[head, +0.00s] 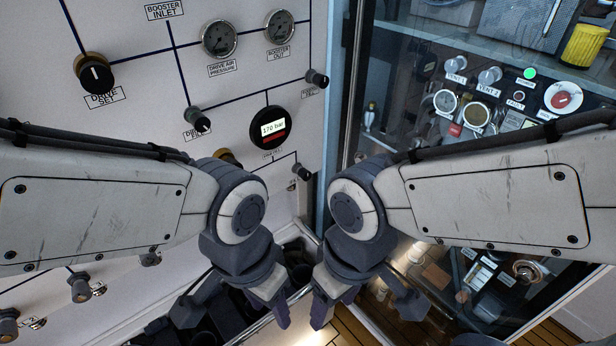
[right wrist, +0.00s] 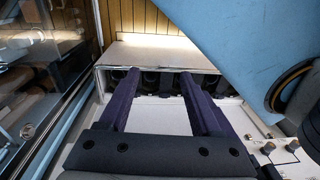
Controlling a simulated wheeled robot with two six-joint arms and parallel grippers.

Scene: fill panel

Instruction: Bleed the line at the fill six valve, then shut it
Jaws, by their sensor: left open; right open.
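The white fill panel (head: 60,215) fills the left of the head view. Small dark valve knobs show low on it, one at the lower left (head: 78,290) and one in the corner (head: 8,325); I cannot tell which is fill six. My arms hide much of the lower panel. A round digital gauge (head: 270,128) reads 170 bar. My left gripper (head: 232,316) is open and empty in front of the panel's lower part. My right gripper (head: 367,308) is open and empty beside it; its spread fingers also show in the right wrist view (right wrist: 160,78).
A glass-fronted cabinet (head: 400,80) with gauges and a lit green lamp (head: 530,73) stands at the right. Higher on the panel are the drive set knob (head: 94,72) and two dial gauges (head: 219,39). A rack with dark round openings (right wrist: 155,82) lies beyond my right fingers.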

